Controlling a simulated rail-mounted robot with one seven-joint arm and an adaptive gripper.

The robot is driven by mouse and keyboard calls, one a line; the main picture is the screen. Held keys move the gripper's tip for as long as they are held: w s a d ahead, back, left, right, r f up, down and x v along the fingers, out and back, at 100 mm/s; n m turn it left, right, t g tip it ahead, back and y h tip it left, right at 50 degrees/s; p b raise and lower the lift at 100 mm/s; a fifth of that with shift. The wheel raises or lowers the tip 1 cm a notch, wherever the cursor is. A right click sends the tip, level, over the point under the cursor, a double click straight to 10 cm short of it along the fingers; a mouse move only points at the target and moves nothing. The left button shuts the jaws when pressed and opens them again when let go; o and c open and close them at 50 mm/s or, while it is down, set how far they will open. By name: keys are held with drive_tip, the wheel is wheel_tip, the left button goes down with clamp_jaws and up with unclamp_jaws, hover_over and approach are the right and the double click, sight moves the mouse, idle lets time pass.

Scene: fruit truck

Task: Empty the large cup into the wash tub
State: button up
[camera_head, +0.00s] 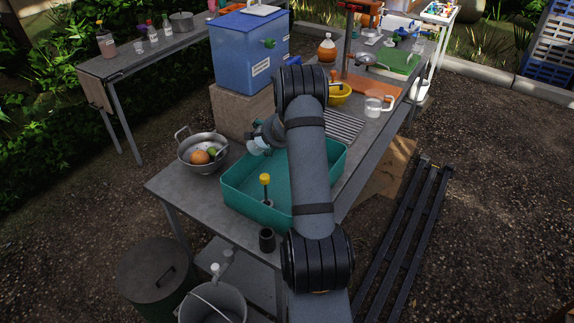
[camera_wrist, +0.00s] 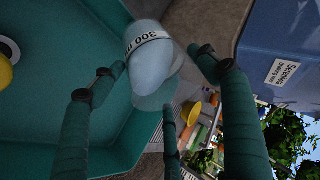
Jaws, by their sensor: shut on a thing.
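My gripper (camera_head: 264,135) is over the back left part of the teal wash tub (camera_head: 236,194). It is shut on a pale, see-through cup (camera_head: 256,146) marked "300". In the wrist view the cup (camera_wrist: 152,60) sits between my fingers, with the tub (camera_wrist: 60,135) below and to the left. The cup looks tilted rather than upright. I cannot tell whether anything is inside it. A plug with a yellow knob (camera_head: 265,179) stands in the tub.
A metal colander (camera_head: 203,165) with fruit stands left of the tub. A blue dispenser (camera_head: 245,60) on a stone block (camera_head: 240,112) rises close behind my gripper. A clear mug (camera_head: 374,107) and yellow bowl (camera_head: 340,95) stand further back right.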

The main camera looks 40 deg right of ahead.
drive_tip(key=shift+s+d+f+t+y+b, duration=0.15)
drive_tip(key=shift+s+f+t+y+b, duration=0.4)
drive_tip(key=shift+b, duration=1.3)
drive_tip(key=shift+r+m+t+b, duration=0.3)
drive_tip(key=shift+m+t+b, duration=0.2)
drive_tip(key=shift+t+b, duration=0.7)
drive_tip(key=shift+s+d+f+m+t+b, duration=0.15)
drive_tip(key=shift+f+t+b, duration=0.15)
drive_tip(key=shift+b, duration=0.9)
drive_tip(key=shift+s+f+m+t+b, duration=0.15)
drive_tip(key=shift+f+t+b, duration=0.1)
drive_tip(key=shift+b, duration=0.9)
drive_tip(key=shift+s+r+m+t+b, duration=0.25)
drive_tip(key=shift+t+b, duration=0.45)
drive_tip(key=shift+b, duration=1.1)
drive_tip(key=shift+s+d+f+m+t+b, duration=0.4)
drive_tip(key=shift+s+f+t+b, duration=0.35)
drive_tip(key=shift+b, duration=2.7)
drive_tip(key=shift+s+r+m+t+b, duration=0.2)
drive_tip(key=shift+t+b, duration=0.35)
drive_tip(key=shift+b, duration=1.65)
